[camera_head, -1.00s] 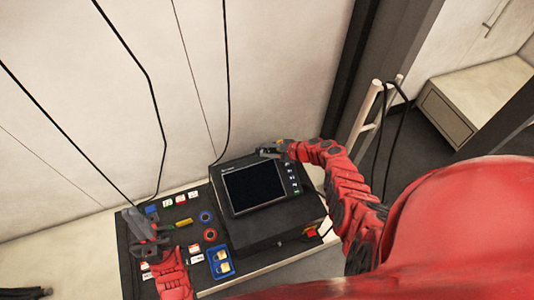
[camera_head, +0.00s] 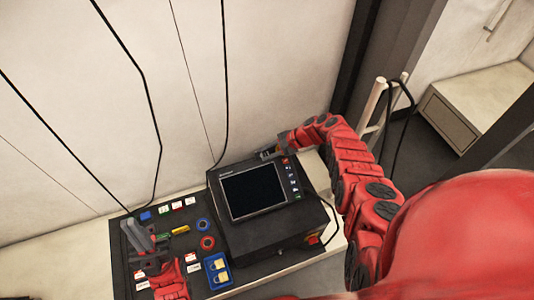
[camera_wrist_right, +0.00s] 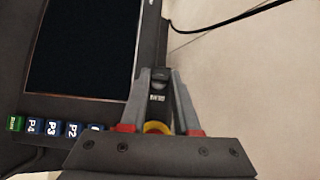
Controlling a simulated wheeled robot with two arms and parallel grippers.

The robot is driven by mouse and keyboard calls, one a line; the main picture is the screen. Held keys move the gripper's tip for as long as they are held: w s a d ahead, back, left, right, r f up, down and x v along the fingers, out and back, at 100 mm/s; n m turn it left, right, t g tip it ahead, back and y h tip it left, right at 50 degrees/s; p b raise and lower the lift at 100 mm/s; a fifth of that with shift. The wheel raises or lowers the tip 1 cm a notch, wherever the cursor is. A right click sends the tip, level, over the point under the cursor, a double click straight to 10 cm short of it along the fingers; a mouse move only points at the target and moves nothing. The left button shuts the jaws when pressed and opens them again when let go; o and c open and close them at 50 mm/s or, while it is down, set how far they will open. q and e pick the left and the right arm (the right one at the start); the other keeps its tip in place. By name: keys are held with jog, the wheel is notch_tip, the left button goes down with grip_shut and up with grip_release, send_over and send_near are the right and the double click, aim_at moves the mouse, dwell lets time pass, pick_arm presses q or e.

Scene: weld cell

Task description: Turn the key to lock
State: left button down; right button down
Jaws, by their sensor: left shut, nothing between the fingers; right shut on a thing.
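My right gripper (camera_head: 268,153) is at the upper right corner of the black control unit with a dark screen (camera_head: 252,190). In the right wrist view its two grey fingers (camera_wrist_right: 160,78) close around a small dark key switch part (camera_wrist_right: 158,88). A yellow rounded piece (camera_wrist_right: 156,127) shows between the finger bases. The key's shape and turn angle cannot be made out; the head view hides it behind the gripper. My left gripper (camera_head: 133,230) is shut and empty, over the left part of the button panel (camera_head: 125,272).
The panel carries a blue ring (camera_head: 203,225), a red ring (camera_head: 207,242), a yellow label (camera_head: 180,230) and a blue block with yellow parts (camera_head: 217,271). A red switch (camera_head: 312,238) is on the unit's front. Cables hang along the wall behind.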

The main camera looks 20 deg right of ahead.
jog(key=c, duration=0.6)
grip_release()
jog(key=shift+c, duration=0.2)
jog(key=shift+s+d+r+p, duration=0.1)
jog(key=shift+d+r+p, duration=0.2)
jog(key=shift+r+p, duration=0.15)
jog(key=p+v, duration=0.1)
jog(key=v, duration=0.3)
jog(key=shift+r+p, duration=0.1)
jog(key=shift+p, duration=0.2)
jog(key=v, duration=0.6)
jog(key=shift+s+d+r, duration=0.15)
jog(key=shift+s+d, duration=0.1)
jog(key=shift+d, duration=0.05)
jog(key=shift+w, duration=0.1)
